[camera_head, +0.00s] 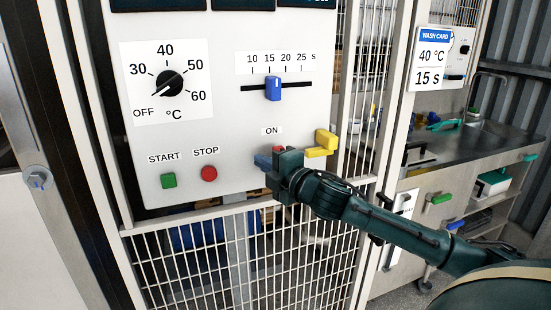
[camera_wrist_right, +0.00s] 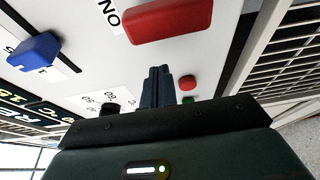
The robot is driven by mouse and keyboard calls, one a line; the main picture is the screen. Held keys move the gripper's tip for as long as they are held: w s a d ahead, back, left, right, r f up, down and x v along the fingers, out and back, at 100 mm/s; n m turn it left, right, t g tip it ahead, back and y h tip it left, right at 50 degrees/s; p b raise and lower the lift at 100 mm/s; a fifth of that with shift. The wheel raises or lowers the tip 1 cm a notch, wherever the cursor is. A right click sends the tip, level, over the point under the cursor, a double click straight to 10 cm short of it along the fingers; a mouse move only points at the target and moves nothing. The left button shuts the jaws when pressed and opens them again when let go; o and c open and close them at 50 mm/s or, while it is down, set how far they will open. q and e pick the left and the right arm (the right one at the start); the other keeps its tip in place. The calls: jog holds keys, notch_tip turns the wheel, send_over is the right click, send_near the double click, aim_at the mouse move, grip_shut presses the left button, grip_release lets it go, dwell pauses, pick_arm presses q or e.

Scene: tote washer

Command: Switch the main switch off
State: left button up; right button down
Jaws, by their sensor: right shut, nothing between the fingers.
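The main switch is a red block-shaped handle beside the ON label on the white control panel (camera_head: 225,110). In the head view only a small red part of the switch (camera_head: 279,149) shows, as my right gripper (camera_head: 263,161) covers most of it. In the right wrist view the red switch handle (camera_wrist_right: 170,20) is large at the top, beside the ON label (camera_wrist_right: 108,13). My right gripper's fingers (camera_wrist_right: 158,78) are shut and empty, just below the handle in that view. I cannot tell whether they touch it. My left gripper is not in view.
A yellow handle (camera_head: 322,144) sticks out at the panel's right edge, close to my right gripper. The panel also holds a dial (camera_head: 169,83), a blue slider (camera_head: 273,88), a green START button (camera_head: 168,181) and a red STOP button (camera_head: 208,174). Wire mesh (camera_head: 240,250) lies below.

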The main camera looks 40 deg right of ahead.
jog(key=d, duration=0.2)
jog(key=shift+s+d, duration=0.35)
jog(key=shift+s, duration=0.05)
jog(key=shift+w+m, duration=0.1)
jog(key=shift+m, duration=0.2)
